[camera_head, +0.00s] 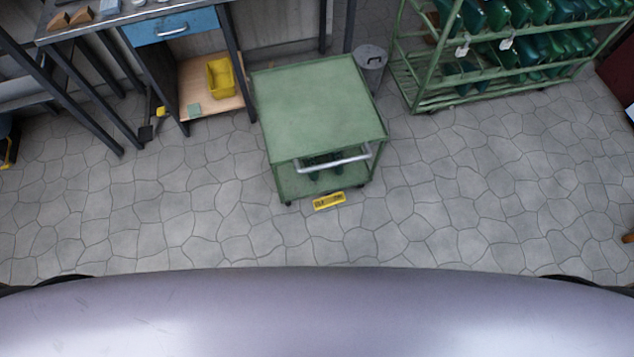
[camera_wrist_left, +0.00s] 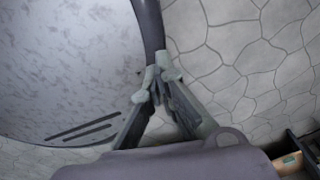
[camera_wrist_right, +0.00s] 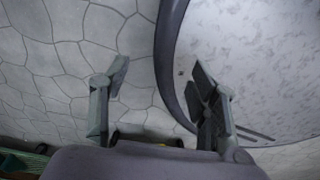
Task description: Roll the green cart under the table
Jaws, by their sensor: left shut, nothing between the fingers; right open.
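The green cart (camera_head: 318,100) stands on the stone floor ahead of me in the head view. It has a flat, empty top and a grey bar handle (camera_head: 333,160) on the side facing me. Dark green items sit on its lower shelf. The table (camera_head: 120,22) with a blue drawer (camera_head: 172,27) stands to its left. My left gripper (camera_wrist_left: 158,75) is shut and empty in the left wrist view, above the floor beside my base. My right gripper (camera_wrist_right: 160,72) is open and empty in the right wrist view. Neither gripper shows in the head view.
A yellow object (camera_head: 329,201) lies on the floor by the cart's near edge. A grey bin (camera_head: 371,57) stands behind the cart at right. A green rack (camera_head: 480,95) with several green items is at the back right. A yellow bin (camera_head: 221,78) sits on a low wooden shelf.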

